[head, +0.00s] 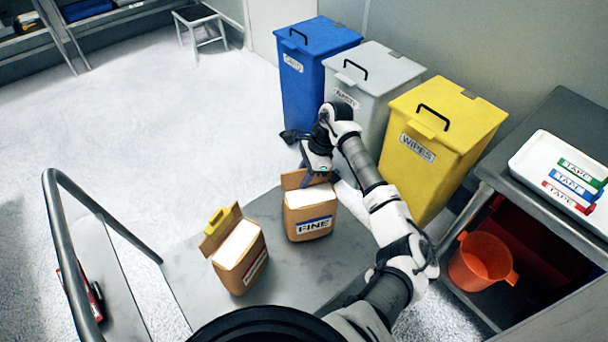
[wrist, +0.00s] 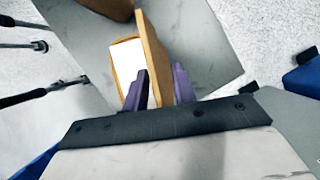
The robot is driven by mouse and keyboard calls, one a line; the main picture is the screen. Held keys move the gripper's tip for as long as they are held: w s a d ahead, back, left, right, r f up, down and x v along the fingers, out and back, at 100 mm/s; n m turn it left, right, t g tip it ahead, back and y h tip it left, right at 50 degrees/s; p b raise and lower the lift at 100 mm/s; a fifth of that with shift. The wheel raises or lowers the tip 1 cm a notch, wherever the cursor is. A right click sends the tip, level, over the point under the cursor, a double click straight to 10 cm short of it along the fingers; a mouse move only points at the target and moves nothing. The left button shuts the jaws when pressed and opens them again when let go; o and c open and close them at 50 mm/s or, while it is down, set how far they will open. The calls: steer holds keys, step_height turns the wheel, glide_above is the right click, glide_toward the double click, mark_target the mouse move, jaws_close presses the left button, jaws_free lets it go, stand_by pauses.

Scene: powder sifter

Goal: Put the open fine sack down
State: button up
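The open fine sack (head: 308,218) is a brown paper block with a white top, a raised back flap and a blue-striped "FINE" label. It is upright over the grey cart top (head: 330,262); I cannot tell whether its base touches. My gripper (head: 310,178) is at its back edge. In the wrist view, the purple fingers of my gripper (wrist: 162,88) stand on either side of the sack's flap (wrist: 152,50) and close on it. The sack's white top (wrist: 127,62) shows beside the left finger.
A second open sack (head: 240,258) with a yellow clip and red label stands left on the cart. A metal rail (head: 75,265) edges the cart's left. Blue (head: 305,75), grey (head: 368,90) and yellow (head: 440,140) bins stand behind. A side table holds a white tray (head: 535,150).

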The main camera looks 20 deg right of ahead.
steer(key=shift+r, duration=0.2)
steer(key=b+v, duration=0.2)
steer(key=v, duration=0.8)
steer(key=shift+d+r, duration=0.15)
steer(key=shift+r, duration=0.05)
steer(key=shift+d+r, duration=0.2)
steer(key=shift+r, duration=0.45)
